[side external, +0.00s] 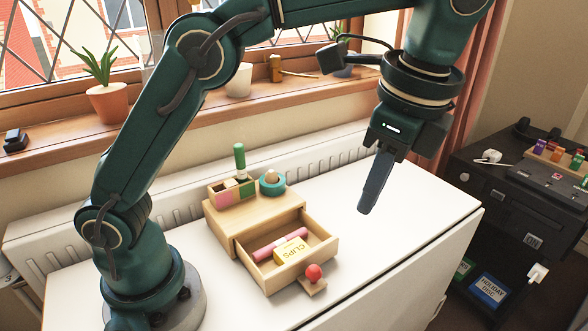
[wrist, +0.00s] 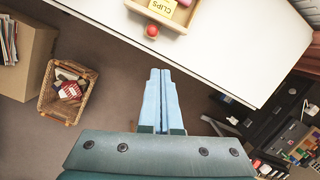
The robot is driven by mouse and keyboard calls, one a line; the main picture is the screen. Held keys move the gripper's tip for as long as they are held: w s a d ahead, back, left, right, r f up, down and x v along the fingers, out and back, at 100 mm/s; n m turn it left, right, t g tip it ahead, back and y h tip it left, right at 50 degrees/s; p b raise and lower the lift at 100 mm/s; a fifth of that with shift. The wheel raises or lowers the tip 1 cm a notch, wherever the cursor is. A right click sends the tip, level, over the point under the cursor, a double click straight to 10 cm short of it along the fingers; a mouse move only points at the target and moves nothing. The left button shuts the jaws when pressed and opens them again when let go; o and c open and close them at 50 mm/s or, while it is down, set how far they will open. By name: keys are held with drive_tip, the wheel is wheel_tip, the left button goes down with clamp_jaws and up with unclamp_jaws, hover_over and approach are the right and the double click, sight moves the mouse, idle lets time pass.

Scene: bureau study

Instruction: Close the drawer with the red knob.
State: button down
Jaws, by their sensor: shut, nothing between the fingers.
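A small wooden drawer unit (side external: 222,221) stands on the white table. Its drawer (side external: 262,282) is pulled out toward the table's front edge, with a red knob (side external: 314,272) on its front. Inside lie a yellow clips box (side external: 292,251) and a pink rod-like item (side external: 266,247). In the wrist view the red knob (wrist: 152,31) and clips box (wrist: 163,6) show at the top, above the fingertips. My gripper (side external: 366,208) is shut and empty, pointing down. It is in the air, right of the drawer and apart from it. The wrist view shows its fingers (wrist: 160,74) together.
On the drawer unit are a block holder with a green-handled item (side external: 239,160) and a teal ring-shaped item (side external: 272,183). The white table (side external: 400,221) is clear right of the drawer. A dark cabinet (side external: 500,185) stands at right. A wicker basket (wrist: 64,103) is on the floor.

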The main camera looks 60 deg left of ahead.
sight(290, 244)
drive_tip(key=d+f+m, duration=0.2)
drive_tip(key=d+f, duration=0.2)
drive_tip(key=f, duration=0.2)
drive_tip(key=shift+g+y, duration=0.4)
drive_tip(key=x, duration=0.3)
drive_tip(key=a+x, duration=0.1)
drive_tip(key=x, duration=0.3)
drive_tip(key=s+a+x, duration=0.1)
drive_tip(key=x, duration=0.2)
drive_tip(key=shift+s, duration=0.15)
drive_tip(key=shift+s+a+f, duration=0.15)
drive_tip(key=shift+s+a, duration=0.05)
drive_tip(key=shift+a, duration=0.6)
drive_tip(key=a, duration=1)
drive_tip(key=shift+s+a, duration=0.35)
drive_tip(key=shift+s, duration=0.05)
